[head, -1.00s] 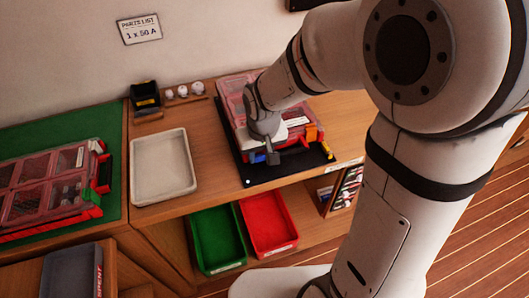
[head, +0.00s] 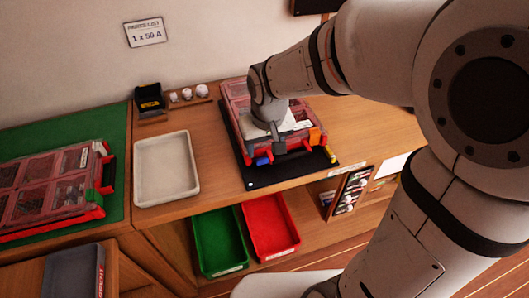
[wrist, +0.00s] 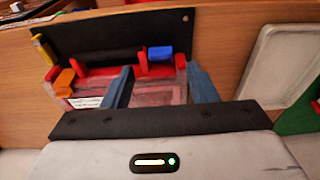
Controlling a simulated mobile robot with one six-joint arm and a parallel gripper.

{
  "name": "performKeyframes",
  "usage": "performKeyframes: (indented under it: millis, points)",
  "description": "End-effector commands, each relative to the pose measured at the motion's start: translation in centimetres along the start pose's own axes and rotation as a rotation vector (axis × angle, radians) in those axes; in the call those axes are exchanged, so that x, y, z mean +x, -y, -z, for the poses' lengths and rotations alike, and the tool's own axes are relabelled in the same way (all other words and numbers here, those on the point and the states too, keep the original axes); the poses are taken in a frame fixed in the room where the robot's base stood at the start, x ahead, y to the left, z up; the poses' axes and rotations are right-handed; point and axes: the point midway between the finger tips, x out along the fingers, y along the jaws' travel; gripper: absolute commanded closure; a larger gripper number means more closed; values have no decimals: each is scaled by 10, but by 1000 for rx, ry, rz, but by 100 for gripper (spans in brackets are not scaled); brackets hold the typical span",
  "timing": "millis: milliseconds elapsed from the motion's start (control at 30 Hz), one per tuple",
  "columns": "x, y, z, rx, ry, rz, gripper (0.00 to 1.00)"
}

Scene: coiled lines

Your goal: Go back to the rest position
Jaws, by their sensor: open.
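My gripper (head: 277,143) hangs over the front part of a red case with a clear lid (head: 235,98), which lies on a black mat (head: 258,181) on the wooden bench. In the wrist view my gripper (wrist: 158,78) has its two blue-grey fingers spread apart, with nothing held between them. Beyond the fingers the red front edge of the case shows, with a blue latch (wrist: 160,53) and an orange latch (wrist: 65,78). My arm and wrist hide part of the case in the head view.
A pale empty tray (head: 166,198) lies left of the mat. A second red case (head: 50,182) lies on a green mat at the left. Green (head: 219,268) and red (head: 271,253) bins stand below the bench front. A black box (head: 149,101) stands at the back.

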Motion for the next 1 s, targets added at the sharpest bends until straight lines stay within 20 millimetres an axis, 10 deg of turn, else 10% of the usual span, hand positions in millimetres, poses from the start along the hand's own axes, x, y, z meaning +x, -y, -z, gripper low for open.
performKeyframes:
  millis: [733,1000]
  points:
    - [-26,-1,0,1,0,0,47]
    - [-57,-51,-48,114,-36,-21,47]
